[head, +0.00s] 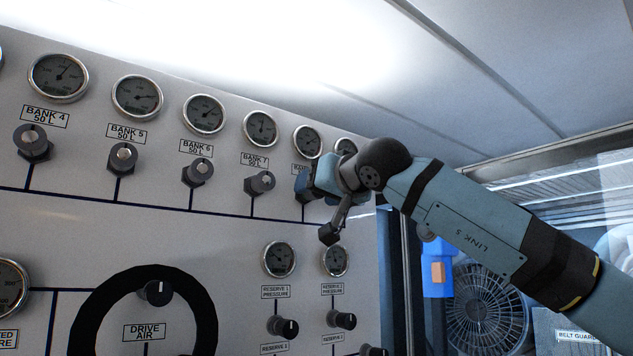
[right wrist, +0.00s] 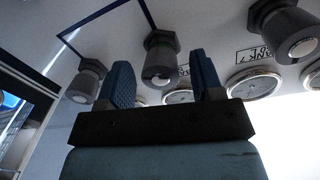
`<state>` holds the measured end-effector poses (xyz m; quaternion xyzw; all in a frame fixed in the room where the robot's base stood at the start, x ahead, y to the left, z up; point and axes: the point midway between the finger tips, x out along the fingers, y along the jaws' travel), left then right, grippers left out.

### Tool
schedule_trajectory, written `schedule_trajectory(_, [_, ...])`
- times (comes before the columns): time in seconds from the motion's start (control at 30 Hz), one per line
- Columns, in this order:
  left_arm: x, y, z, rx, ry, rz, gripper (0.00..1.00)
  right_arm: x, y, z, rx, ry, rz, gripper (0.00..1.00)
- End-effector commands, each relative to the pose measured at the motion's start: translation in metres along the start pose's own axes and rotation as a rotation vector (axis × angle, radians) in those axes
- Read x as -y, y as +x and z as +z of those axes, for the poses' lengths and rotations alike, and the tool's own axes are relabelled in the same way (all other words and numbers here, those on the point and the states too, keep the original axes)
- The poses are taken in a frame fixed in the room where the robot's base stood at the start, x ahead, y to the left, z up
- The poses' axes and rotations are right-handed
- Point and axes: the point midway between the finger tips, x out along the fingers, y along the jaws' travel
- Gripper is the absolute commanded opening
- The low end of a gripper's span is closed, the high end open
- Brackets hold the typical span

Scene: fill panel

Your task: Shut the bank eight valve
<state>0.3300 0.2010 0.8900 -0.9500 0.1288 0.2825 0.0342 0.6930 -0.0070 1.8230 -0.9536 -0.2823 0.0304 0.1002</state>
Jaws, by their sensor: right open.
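The bank eight valve (right wrist: 160,58) is a dark knob on a hexagonal base. In the right wrist view, which looks upside down, it shows in the gap between my right gripper's two blue fingers, left of the bank 7 valve. My right gripper (head: 312,184) is open, with its fingers pointing at the panel. I cannot tell whether they touch the knob. In the head view the gripper hides this valve and most of its label (head: 299,168); its gauge (head: 307,141) shows above. My left gripper is not in view.
The bank 7 valve (head: 260,183) is close to the left of my gripper, in a row with several other valves. Another knob (right wrist: 87,80) stands on the other side. Reserve gauges (head: 280,259) and knobs are below. A fan (head: 488,308) is beyond the panel's right edge.

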Motion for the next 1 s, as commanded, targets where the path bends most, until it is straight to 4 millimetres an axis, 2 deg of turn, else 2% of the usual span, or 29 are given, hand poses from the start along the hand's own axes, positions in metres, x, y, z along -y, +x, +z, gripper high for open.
schedule_trajectory(0.13, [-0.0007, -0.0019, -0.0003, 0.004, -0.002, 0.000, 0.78, 0.0006, 0.0071, 0.0000, 0.000, 0.000, -0.001, 0.60])
schedule_trajectory(0.37, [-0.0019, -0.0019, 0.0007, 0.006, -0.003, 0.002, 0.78, 0.0003, 0.0075, 0.0005, 0.000, 0.000, -0.001, 0.60])
schedule_trajectory(0.47, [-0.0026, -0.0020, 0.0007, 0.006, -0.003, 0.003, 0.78, 0.0003, 0.0074, 0.0005, 0.000, 0.000, -0.001, 0.42])
schedule_trajectory(0.6, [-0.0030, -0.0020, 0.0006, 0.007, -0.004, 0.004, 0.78, 0.0003, 0.0073, 0.0004, 0.000, 0.000, -0.001, 0.11])
schedule_trajectory(1.0, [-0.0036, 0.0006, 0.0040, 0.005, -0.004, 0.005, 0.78, -0.0001, 0.0072, 0.0015, 0.003, 0.063, 0.001, 0.11])
